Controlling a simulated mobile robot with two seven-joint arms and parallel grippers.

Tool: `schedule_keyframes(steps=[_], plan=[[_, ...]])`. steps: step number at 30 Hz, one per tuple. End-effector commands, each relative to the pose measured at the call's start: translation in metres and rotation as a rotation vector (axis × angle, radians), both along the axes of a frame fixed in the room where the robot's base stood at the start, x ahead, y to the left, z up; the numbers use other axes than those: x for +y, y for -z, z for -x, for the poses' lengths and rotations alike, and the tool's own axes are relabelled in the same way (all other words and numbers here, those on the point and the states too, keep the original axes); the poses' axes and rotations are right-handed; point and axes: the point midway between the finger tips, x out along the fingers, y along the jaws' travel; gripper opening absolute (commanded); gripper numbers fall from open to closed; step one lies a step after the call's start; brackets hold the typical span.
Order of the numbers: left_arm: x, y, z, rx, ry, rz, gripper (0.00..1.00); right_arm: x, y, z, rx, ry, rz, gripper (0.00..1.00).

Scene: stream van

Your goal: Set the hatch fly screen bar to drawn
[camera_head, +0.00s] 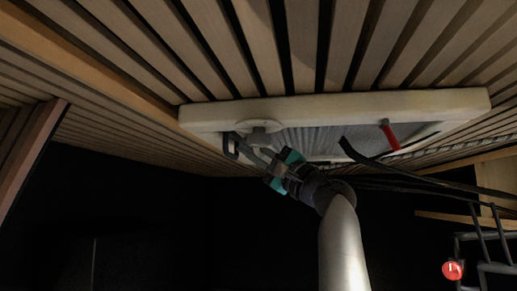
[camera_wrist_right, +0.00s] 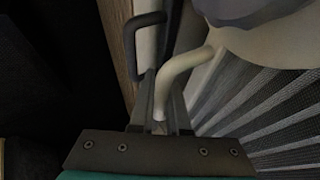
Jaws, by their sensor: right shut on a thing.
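The ceiling hatch (camera_head: 335,103) has a pale cream frame. The pleated grey fly screen (camera_head: 320,138) spans much of its opening and also shows in the right wrist view (camera_wrist_right: 275,112). A dark D-shaped handle (camera_head: 231,146) is at the hatch's left end; it also shows in the right wrist view (camera_wrist_right: 131,48). I cannot tell whether it belongs to the screen bar. A cream bent crank (camera_wrist_right: 182,62) comes from a round knob (camera_head: 258,134). My right gripper (camera_head: 250,153) is shut on this crank, beside the dark handle. My left gripper is not in view.
A red handle (camera_head: 389,136) hangs at the hatch's right side, near a black curved bar (camera_head: 360,158). A dark wire rack (camera_head: 485,240) stands at lower right. Wooden slats (camera_head: 290,45) line the ceiling. The space below the hatch is dark.

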Motion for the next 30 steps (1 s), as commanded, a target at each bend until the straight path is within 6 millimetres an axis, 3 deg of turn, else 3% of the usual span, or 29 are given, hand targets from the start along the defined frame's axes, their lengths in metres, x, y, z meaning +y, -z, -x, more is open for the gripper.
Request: schedule_keyframes(steps=[5, 6, 9, 20, 30], plan=[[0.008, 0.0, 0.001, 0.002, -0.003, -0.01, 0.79, 0.001, 0.003, -0.001, 0.006, -0.002, 0.004, 0.0], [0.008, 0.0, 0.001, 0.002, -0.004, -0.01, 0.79, 0.001, 0.003, -0.001, 0.006, -0.002, 0.004, 0.19], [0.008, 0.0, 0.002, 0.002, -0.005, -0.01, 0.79, 0.001, 0.003, -0.001, 0.004, -0.001, 0.004, 0.27], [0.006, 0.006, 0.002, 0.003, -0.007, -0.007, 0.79, -0.005, 0.006, 0.003, 0.001, 0.002, 0.001, 0.27], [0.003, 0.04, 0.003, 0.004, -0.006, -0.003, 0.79, -0.039, 0.036, 0.032, 0.0, 0.005, 0.003, 0.27]])
